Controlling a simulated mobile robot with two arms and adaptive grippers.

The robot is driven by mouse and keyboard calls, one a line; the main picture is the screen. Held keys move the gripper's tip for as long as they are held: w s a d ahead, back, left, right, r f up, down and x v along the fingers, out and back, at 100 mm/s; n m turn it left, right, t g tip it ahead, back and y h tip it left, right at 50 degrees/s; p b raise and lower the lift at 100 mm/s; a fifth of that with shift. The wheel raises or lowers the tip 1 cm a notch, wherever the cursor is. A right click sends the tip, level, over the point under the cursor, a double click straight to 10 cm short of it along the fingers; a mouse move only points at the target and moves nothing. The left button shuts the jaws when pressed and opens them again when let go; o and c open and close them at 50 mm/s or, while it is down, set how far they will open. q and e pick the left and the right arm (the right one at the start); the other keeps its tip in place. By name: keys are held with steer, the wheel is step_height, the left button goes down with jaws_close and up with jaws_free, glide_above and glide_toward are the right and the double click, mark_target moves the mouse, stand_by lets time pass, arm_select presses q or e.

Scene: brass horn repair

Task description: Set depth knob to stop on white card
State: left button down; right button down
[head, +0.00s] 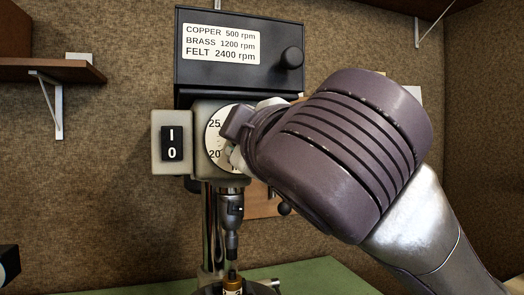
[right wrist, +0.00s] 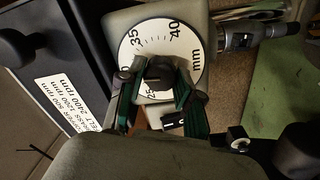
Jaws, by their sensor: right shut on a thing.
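The depth dial (head: 214,127) is a white disc on the front of the drill press head, mostly covered by my right gripper (head: 240,138) in the head view. In the right wrist view the dial (right wrist: 134,47) shows 25, 35, 40 and "mm". The dark depth knob (right wrist: 160,70) is at its centre, and my right gripper (right wrist: 158,80) is shut on it, one finger on each side. A pale card-like patch (head: 414,95) on the back wall is partly hidden behind my right arm; its writing is not visible. My left gripper is not in view.
The switch marked I and 0 (head: 172,143) sits left of the dial. The speed box (head: 240,75) with a round knob (head: 291,57) is above. The chuck (head: 231,207) hangs below, over a brass piece (head: 232,284). A shelf (head: 45,71) is at left.

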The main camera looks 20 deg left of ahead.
steer(key=shift+f+m+b, duration=0.1)
steer(key=shift+m+b, duration=0.45)
steer(key=shift+m, duration=1.15)
steer(key=c, duration=0.8)
jaws_free()
steer(key=shift+o, duration=0.2)
steer(key=v, duration=0.7)
steer(key=shift+s, duration=0.2)
steer(key=shift+d, duration=0.15)
